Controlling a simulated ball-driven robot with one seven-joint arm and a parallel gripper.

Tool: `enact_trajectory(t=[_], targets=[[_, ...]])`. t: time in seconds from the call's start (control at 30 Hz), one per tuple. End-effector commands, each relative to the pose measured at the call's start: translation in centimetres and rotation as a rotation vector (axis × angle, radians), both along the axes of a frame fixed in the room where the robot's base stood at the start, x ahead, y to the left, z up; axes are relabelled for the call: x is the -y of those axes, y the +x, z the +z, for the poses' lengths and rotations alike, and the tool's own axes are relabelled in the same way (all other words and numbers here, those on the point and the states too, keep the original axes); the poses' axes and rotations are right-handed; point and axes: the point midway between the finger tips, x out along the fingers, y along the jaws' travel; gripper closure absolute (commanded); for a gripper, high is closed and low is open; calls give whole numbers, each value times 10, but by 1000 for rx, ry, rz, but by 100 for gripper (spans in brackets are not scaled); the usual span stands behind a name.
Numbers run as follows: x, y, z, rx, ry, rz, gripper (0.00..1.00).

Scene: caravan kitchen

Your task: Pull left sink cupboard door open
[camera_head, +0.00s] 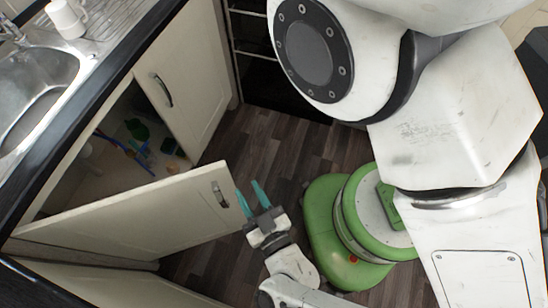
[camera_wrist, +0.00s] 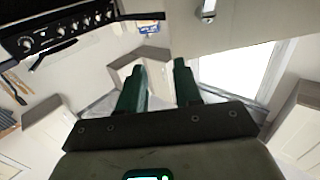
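The left sink cupboard door (camera_head: 130,218) is cream and stands wide open, swung out from the cupboard in the head view. Its dark handle (camera_head: 220,194) is near the door's free edge. My gripper (camera_head: 249,189) has teal fingers, spread apart and empty. It is just beyond the free edge, to the right of the handle, not around it. In the wrist view the fingers of my gripper (camera_wrist: 160,68) are also apart with nothing between them. A door panel with a metal handle (camera_wrist: 208,11) shows above them.
The right sink cupboard door (camera_head: 186,82) is shut. Several small coloured items (camera_head: 138,142) lie inside the open cupboard. The sink (camera_head: 38,80) and a white mug (camera_head: 66,18) are on the counter above. Dark wood floor (camera_head: 291,145) is clear between the cupboards and my green base.

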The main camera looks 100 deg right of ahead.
Motion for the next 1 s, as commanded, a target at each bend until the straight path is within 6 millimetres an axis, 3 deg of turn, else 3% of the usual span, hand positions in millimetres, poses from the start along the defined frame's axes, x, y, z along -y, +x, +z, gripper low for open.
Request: enact_trajectory(t=[0.13,0.3,0.77,1.0], targets=[[-4,-28,13,-2,0,2,66],[-5,-46,25,-1,-1,4,66],[-6,-55,24,0,-1,0,66],[-4,-53,23,0,2,12,89]])
